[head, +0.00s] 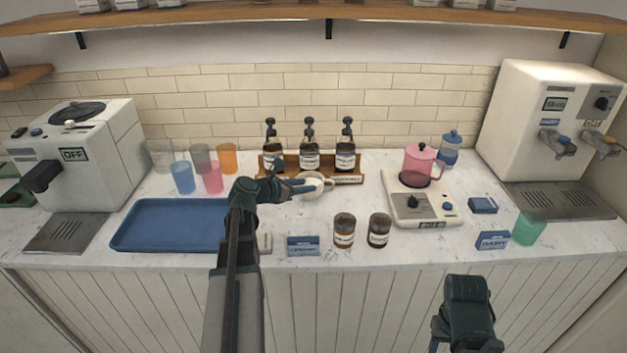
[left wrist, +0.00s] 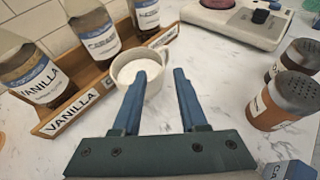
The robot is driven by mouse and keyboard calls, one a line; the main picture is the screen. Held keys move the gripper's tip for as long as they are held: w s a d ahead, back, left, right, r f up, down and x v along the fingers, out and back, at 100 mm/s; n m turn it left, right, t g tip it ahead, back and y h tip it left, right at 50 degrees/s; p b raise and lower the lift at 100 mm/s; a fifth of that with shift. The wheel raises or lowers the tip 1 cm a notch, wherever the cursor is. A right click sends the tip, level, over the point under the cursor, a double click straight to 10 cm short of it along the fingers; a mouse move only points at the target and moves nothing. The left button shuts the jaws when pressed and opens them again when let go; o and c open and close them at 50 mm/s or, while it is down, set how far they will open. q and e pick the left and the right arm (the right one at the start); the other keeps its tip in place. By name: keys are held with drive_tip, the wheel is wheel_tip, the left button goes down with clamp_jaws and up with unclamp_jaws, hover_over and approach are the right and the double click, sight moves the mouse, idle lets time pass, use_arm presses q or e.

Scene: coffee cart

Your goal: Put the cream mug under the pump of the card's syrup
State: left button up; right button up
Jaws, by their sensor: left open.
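The cream mug (head: 313,181) stands on the counter in front of the wooden syrup rack (head: 349,180). It also shows in the left wrist view (left wrist: 122,72). My left gripper (head: 303,187) is open at the mug; one finger overlaps the mug's near side in the wrist view, the other is right of it, and contact cannot be told. Three pump bottles stand in the rack: vanilla (left wrist: 35,75) at left, a middle bottle (left wrist: 98,38) and a right bottle (left wrist: 146,15). A blue card (head: 303,246) lies near the front edge; its wording is unclear. My right gripper (head: 438,332) is low, its jaws unclear.
Two shaker jars (head: 344,231) (head: 379,230) stand right of the card. A blue tray (head: 170,225) and coloured cups (head: 182,177) are to the left. A white hot plate (head: 424,203) bears a pink pitcher (head: 420,165) at right. Bare counter lies between rack and jars.

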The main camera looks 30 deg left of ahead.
use_arm(q)
drive_tip(key=p+v, duration=0.1)
drive_tip(key=v, duration=0.4)
drive_tip(key=shift+s+a+r+p, duration=0.1)
drive_tip(key=shift+s+r+p, duration=0.05)
drive_tip(key=shift+s+p, duration=0.2)
use_arm(e)
wheel_tip(320, 180, up, 2)
drive_tip(key=shift+r, duration=0.15)
